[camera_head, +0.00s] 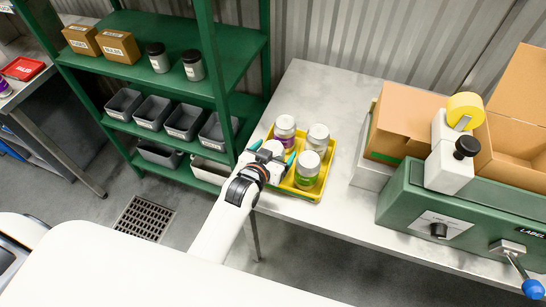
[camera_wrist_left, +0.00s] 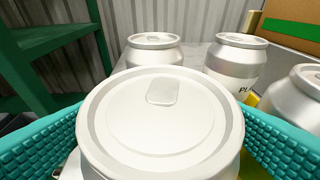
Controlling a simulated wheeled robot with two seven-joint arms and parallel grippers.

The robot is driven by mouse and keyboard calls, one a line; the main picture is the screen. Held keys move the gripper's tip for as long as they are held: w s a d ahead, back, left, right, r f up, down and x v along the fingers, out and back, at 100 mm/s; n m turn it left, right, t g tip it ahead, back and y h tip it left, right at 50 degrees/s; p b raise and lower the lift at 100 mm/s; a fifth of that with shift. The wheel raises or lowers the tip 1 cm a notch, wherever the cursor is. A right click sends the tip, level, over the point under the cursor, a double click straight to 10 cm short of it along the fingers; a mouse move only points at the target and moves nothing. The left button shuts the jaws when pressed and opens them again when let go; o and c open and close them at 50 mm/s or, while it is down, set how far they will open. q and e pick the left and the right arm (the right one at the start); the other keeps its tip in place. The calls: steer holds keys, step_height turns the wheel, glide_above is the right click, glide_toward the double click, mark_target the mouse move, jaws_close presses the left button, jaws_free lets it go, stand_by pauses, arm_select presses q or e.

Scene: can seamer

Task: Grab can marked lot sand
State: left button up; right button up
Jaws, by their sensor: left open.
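Several silver-topped cans stand in a yellow tray (camera_head: 318,196) on the metal table. In the head view, one has a purple label (camera_head: 285,127), one stands at the back right (camera_head: 318,136), and one has a green label (camera_head: 307,165). My left gripper (camera_head: 272,157) is open at the tray's left side. In the left wrist view, a near can (camera_wrist_left: 160,115) stands between its teal fingers, and the gripper largely hides this can in the head view. A can behind it (camera_wrist_left: 236,62) shows only "PL". I cannot read "sand" on any can. My right gripper is not in view.
Right of the tray are an open cardboard box (camera_head: 405,120) and a green labelling machine (camera_head: 440,210) with a blue-knobbed lever. The green shelf (camera_head: 200,85) stands close on the left, with boxes, dark jars and grey bins. The table is bare behind the tray.

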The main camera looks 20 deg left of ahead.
arm_select(q)
steer(key=shift+w+f, duration=0.25)
steer(key=shift+w, duration=0.25)
steer(key=shift+s, duration=0.1)
steer(key=shift+c, duration=1.4)
steer(key=shift+r, duration=0.1)
steer(key=c, duration=1)
